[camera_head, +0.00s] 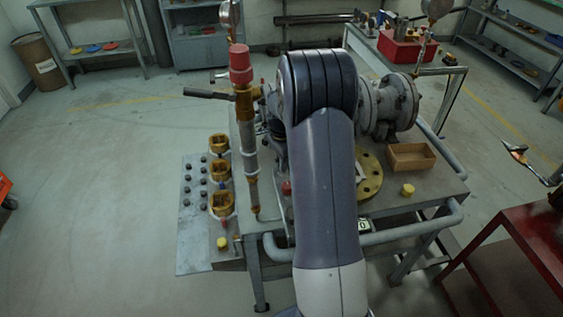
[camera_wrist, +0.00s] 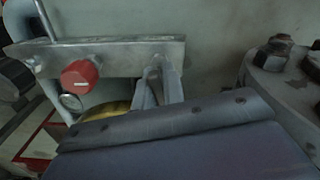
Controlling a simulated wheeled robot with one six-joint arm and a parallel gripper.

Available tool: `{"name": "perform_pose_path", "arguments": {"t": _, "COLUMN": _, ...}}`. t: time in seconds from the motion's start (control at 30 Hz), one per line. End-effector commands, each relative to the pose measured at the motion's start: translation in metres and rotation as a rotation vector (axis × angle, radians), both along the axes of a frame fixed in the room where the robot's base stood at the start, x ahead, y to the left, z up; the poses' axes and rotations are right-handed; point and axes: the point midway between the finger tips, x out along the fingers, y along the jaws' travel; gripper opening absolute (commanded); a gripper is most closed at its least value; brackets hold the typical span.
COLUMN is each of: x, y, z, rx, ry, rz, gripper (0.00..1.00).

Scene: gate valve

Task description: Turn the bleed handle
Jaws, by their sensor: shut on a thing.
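In the wrist view, a grey metal bar-like block (camera_wrist: 115,60) crosses the upper left, with a round red knob (camera_wrist: 80,75) on its face. My gripper (camera_wrist: 158,76) reaches up to the block just right of the red knob. Its two fingers are close together around a small part at the block, which I take for the bleed handle; the fingers hide most of it. In the head view my own arm hides the gripper and this part of the valve.
A flange with large bolts (camera_wrist: 285,75) is close on the right in the wrist view. In the head view, the grey bench (camera_head: 440,185) carries pipework, an open brown box (camera_head: 410,157) and a tall red-capped fitting (camera_head: 241,75). A red table (camera_head: 540,235) stands at right.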

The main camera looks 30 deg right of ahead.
Motion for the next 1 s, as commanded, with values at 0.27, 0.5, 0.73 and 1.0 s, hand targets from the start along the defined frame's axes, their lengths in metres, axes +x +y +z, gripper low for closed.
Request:
{"name": "perform_pose_path", "arguments": {"t": 0.27, "x": 0.0005, "y": -0.0003, "z": 0.0005, "rx": -0.001, "ry": -0.002, "rz": -0.186, "gripper": 0.00}}
{"name": "perform_pose_path", "arguments": {"t": 0.5, "x": 0.0005, "y": -0.0003, "z": 0.0006, "rx": -0.001, "ry": -0.002, "rz": -0.275, "gripper": 0.00}}
{"name": "perform_pose_path", "arguments": {"t": 0.73, "x": 0.0005, "y": -0.0004, "z": 0.0007, "rx": -0.001, "ry": -0.002, "rz": -0.305, "gripper": 0.00}}
{"name": "perform_pose_path", "arguments": {"t": 1.0, "x": 0.0005, "y": -0.0004, "z": 0.0008, "rx": -0.001, "ry": -0.002, "rz": -0.307, "gripper": 0.00}}
